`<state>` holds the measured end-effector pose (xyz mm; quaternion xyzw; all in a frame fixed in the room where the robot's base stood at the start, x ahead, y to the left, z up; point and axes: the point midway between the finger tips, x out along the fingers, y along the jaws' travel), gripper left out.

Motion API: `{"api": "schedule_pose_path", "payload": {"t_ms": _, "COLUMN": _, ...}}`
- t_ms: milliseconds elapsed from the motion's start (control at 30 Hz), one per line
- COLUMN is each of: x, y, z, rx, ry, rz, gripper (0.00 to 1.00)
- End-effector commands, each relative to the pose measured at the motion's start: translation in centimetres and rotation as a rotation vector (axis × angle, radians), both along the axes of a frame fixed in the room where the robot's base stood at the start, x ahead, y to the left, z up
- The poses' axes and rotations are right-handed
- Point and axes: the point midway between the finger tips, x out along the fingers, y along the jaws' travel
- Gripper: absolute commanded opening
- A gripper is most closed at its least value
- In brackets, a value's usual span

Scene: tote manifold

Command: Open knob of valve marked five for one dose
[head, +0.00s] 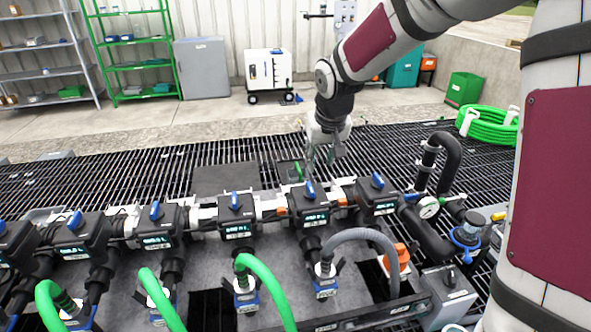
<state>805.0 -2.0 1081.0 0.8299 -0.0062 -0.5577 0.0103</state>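A row of black valve units with small lit displays and blue knobs runs across the manifold. From the right, their knobs are the first knob (377,180), the second knob (310,190), the third knob (235,201), the fourth knob (155,211) and the fifth knob (75,220), with another at the left edge. The valve numbers are too small to read, so I cannot tell which is marked five. My gripper (324,163) points down above and slightly behind the second knob, apart from it. Its fingers look spread, with nothing between them.
Green hoses (262,279) and a grey hose (362,236) arch up in front of the valves. A black pipe with a pressure gauge (429,208) stands at the right end. Dark grating (130,170) lies behind the row. Shelves and a white wheeled unit (268,72) stand far back.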

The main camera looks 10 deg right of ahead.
Motion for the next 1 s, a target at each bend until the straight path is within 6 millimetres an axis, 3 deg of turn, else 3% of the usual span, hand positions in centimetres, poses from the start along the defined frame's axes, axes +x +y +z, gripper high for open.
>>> {"api": "schedule_pose_path", "payload": {"t_ms": 367, "x": 2.3, "y": 0.2, "z": -3.2, "rx": 0.025, "ry": -0.003, "rz": 0.0, "gripper": 0.33}}
{"api": "schedule_pose_path", "payload": {"t_ms": 800, "x": 5.5, "y": 0.2, "z": -10.9, "rx": 0.025, "ry": -0.002, "rz": 0.0, "gripper": 0.33}}
{"api": "schedule_pose_path", "payload": {"t_ms": 1000, "x": 6.4, "y": 0.2, "z": -13.2, "rx": 0.024, "ry": -0.003, "rz": 0.0, "gripper": 0.33}}
